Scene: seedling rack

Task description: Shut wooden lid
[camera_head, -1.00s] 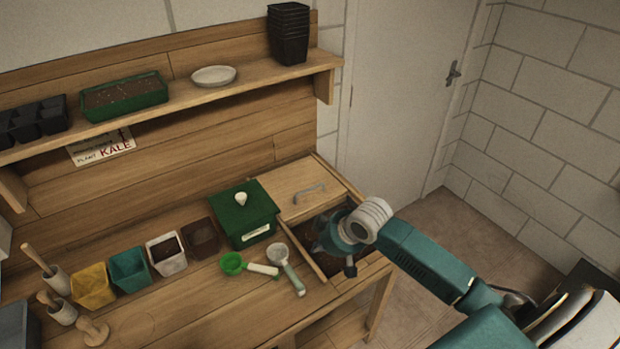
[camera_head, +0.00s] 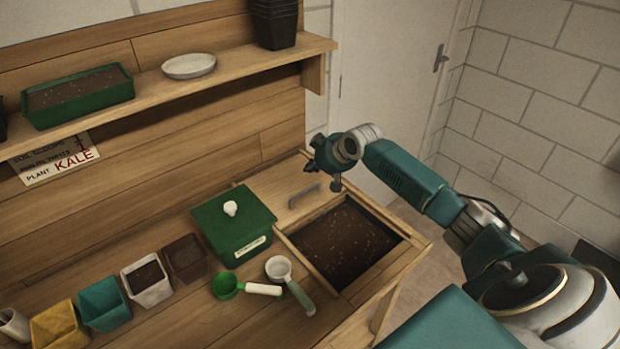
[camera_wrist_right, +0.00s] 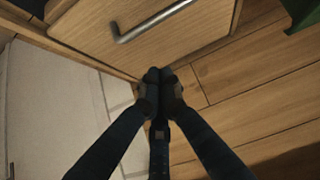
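The wooden lid (camera_head: 272,186) is a flat light panel with a grey metal handle (camera_head: 305,196). It lies at the back of the bench's soil bin (camera_head: 345,245), leaving the front of the bin open with dark soil showing. My right gripper (camera_head: 324,178) is over the lid's far right part, near the handle. In the right wrist view the lid (camera_wrist_right: 100,30) and its handle (camera_wrist_right: 152,21) are at the top, and the gripper's fingertips (camera_wrist_right: 158,76) are together and empty, just off the lid's edge. Contact cannot be told. My left gripper is out of view.
A green box with a white knob (camera_head: 232,222) stands left of the bin. A green scoop (camera_head: 228,285) and a white scoop (camera_head: 282,272) lie in front of it. Several pots line the bench. A shelf (camera_head: 200,75) overhangs the back.

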